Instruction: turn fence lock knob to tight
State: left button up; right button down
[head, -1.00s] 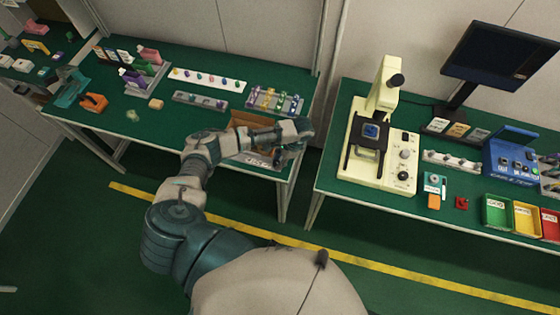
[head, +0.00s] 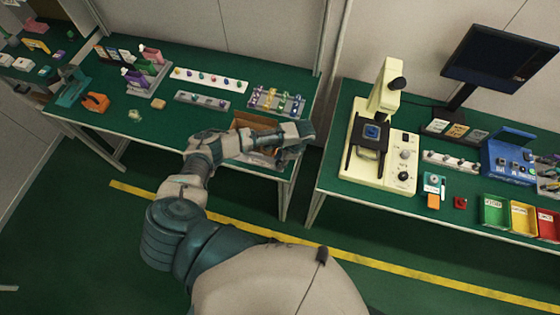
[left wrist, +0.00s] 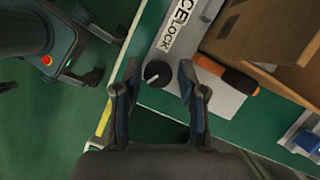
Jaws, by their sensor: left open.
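The fence lock knob (left wrist: 157,73) is black and round with a pale pointer mark. It sits on a light grey plate (left wrist: 225,103) with a lettered label (left wrist: 177,25) ending in "LOCK". My left gripper (left wrist: 157,80) is open, its two fingers one on either side of the knob in the left wrist view. I cannot tell whether they touch it. In the head view my left gripper (head: 285,158) is over the front right of the left table and hides the knob. My right gripper (left wrist: 108,58) shows at the upper left of the left wrist view, fingers apart and empty, over the floor.
A brown box (left wrist: 265,35) stands beside the plate, with an orange-and-black item (left wrist: 240,80) near it. The left table (head: 190,135) also holds racks and small parts. A gap separates it from the right table (head: 335,185) with a cream microscope-like machine (head: 385,95).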

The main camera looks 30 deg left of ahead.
pick_arm(q)
jog(key=v, duration=1.1)
jog(key=shift+d+r, duration=0.25)
jog(key=shift+w, duration=0.1)
